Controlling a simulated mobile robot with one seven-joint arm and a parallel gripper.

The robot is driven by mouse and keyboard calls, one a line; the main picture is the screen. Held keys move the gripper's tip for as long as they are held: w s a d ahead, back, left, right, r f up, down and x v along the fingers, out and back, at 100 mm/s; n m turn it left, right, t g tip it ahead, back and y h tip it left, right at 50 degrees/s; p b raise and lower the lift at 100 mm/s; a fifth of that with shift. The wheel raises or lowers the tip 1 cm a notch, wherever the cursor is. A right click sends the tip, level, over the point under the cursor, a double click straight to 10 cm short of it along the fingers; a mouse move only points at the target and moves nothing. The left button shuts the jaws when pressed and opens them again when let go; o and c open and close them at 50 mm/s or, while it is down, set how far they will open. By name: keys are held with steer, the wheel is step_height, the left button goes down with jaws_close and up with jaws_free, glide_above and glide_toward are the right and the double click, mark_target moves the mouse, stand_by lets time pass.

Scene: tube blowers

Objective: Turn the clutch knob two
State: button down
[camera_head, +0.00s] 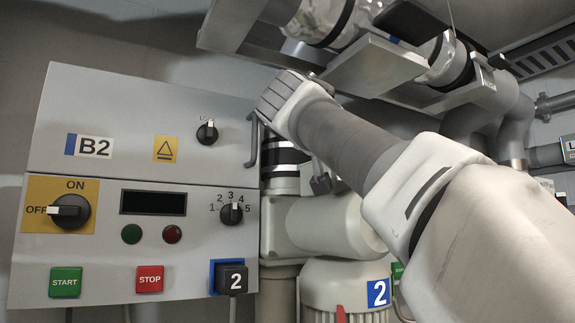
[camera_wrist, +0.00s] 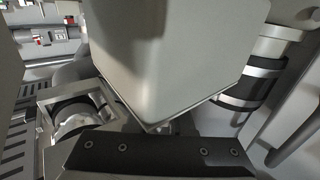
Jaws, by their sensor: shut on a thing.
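No knob marked as clutch knob two can be made out in either view. My gripper (camera_head: 278,97) is at the far end of my arm in the head view, just right of the control box's upper right edge and its grey handle (camera_head: 253,141). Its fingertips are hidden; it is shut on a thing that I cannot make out. In the wrist view, a large pale block (camera_wrist: 160,55) fills the middle, and a black plate with screws (camera_wrist: 150,155) crosses the bottom. A blue label "2" (camera_head: 378,293) is on the pale machine (camera_head: 340,232) below my arm.
Pipes and a metal bracket (camera_head: 372,66) hang close above my gripper. Banded pipe (camera_wrist: 255,75) stands at right in the wrist view.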

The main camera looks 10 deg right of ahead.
steer(key=c, duration=0.8)
jaws_free()
steer(key=b+v, duration=0.2)
steer(key=v, duration=1)
